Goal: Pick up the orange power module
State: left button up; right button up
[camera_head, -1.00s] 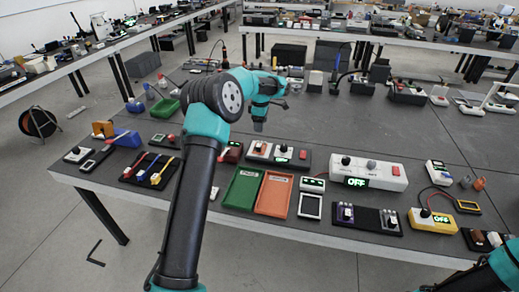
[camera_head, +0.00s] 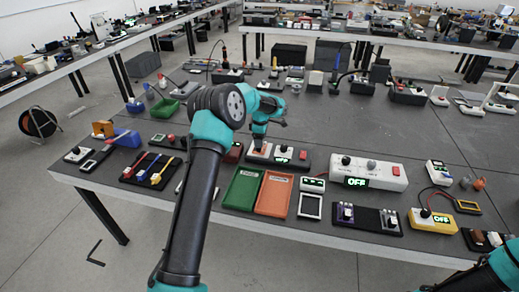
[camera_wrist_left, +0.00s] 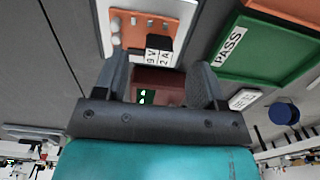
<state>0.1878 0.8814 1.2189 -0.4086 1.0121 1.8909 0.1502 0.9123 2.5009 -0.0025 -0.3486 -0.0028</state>
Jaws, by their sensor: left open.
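The orange power module (camera_wrist_left: 150,24) shows in the left wrist view as an orange face in a pale frame, with a black part labelled "9V 2A". In the head view it seems to be the small orange-and-white unit (camera_head: 260,153) on the dark board, partly hidden by my left gripper (camera_head: 259,143). My left gripper is open in the left wrist view (camera_wrist_left: 160,72), its two fingers apart with nothing clearly held. A dark red box (camera_wrist_left: 158,82) with a green display shows between the fingers, seemingly beyond them. My right gripper is out of view; part of its arm shows at lower right.
A green tray (camera_head: 241,189) and an orange tray (camera_head: 273,193) lie in front of the board. A white power strip (camera_head: 367,172) reading "OFF" stands to the right. Tools on a dark mat (camera_head: 133,177) lie at left. The table behind the gripper has free room.

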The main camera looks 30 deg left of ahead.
pick_arm(q)
notch_tip(320, 180, down, 4)
jog(key=shift+f, duration=0.2)
dwell(0.4)
jog(key=c, duration=1)
